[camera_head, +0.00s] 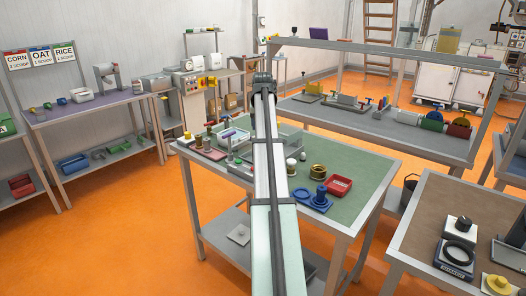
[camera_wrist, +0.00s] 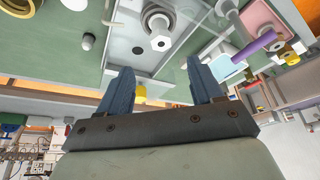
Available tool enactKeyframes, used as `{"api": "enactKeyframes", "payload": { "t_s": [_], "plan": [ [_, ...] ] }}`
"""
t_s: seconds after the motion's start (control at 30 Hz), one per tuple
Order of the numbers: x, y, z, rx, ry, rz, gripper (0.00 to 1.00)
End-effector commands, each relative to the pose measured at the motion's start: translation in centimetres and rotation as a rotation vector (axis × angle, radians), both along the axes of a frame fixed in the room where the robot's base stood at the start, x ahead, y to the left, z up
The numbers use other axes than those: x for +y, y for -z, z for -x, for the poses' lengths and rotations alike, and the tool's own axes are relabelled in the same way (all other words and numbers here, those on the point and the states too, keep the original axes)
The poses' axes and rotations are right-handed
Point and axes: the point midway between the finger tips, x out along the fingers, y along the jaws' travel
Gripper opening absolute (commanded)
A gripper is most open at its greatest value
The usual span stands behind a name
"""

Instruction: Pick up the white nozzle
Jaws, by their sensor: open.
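My gripper (camera_wrist: 160,78) is open in the wrist view, with two dark blue fingers apart and nothing held between them. Ahead of it is a clear-walled tray (camera_wrist: 125,45). In it lies a pale part with a hexagonal white end (camera_wrist: 161,43) and a grey ringed body; this may be the white nozzle, but I cannot tell for certain. A small pale capped piece (camera_wrist: 88,41) stands on the green mat outside the tray. In the head view, a small white piece (camera_head: 291,165) stands right of my arm. My arm hides part of the tray there, and my gripper's fingers are not clear.
The green-topped table (camera_head: 345,165) holds a brass ring piece (camera_head: 318,171), a red tray (camera_head: 338,186) and a blue part (camera_head: 321,197). A purple-handled tool (camera_wrist: 255,44) lies beside the clear tray. Bare green mat lies at the table's right.

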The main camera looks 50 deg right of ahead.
Motion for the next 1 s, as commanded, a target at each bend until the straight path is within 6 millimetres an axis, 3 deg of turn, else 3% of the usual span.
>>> {"api": "enactKeyframes", "payload": {
  "t_s": [0.5,0.87,1.0],
  "plan": [
    [-2.4,6.9,-1.7,0.000,0.006,-0.002,0.66],
    [-2.9,8.4,-2.2,-0.001,0.005,-0.001,0.66],
    [-3.4,9.9,-2.8,0.000,0.005,-0.002,0.66]
  ]
}}
